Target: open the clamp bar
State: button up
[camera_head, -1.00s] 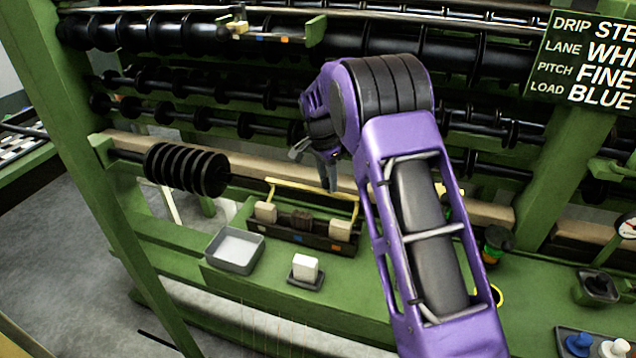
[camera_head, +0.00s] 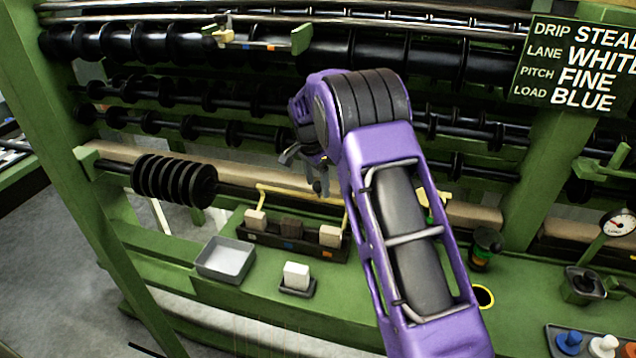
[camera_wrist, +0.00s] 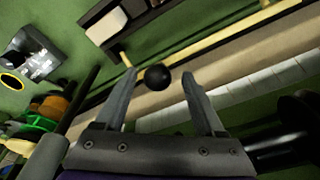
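The clamp bar is a yellow bar (camera_head: 284,191) with bent ends, spanning a dark holder (camera_head: 268,241) with pale end blocks and a brown block in the middle. My gripper (camera_head: 319,188) is at the bar's right part in the head view, partly hidden by my arm. In the wrist view my gripper (camera_wrist: 159,76) is open, its two fingers well apart. A black ball knob (camera_wrist: 157,78) shows between the fingertips, in front of the yellow bar (camera_wrist: 232,38). I cannot tell whether the fingers touch the knob.
A grey tray (camera_head: 226,260) and a white block on a small dark stand (camera_head: 296,276) sit on the green ledge in front. Black discs (camera_head: 174,181) on a rod are at the left. A spool (camera_head: 486,248) stands right of my arm. Black rollers run behind.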

notch_tip(320, 180, up, 17)
jog(key=s+a, duration=0.2)
jog(key=shift+s+r+p, duration=0.15)
jog(key=shift+s+p, duration=0.05)
jog(key=shift+p, duration=0.25)
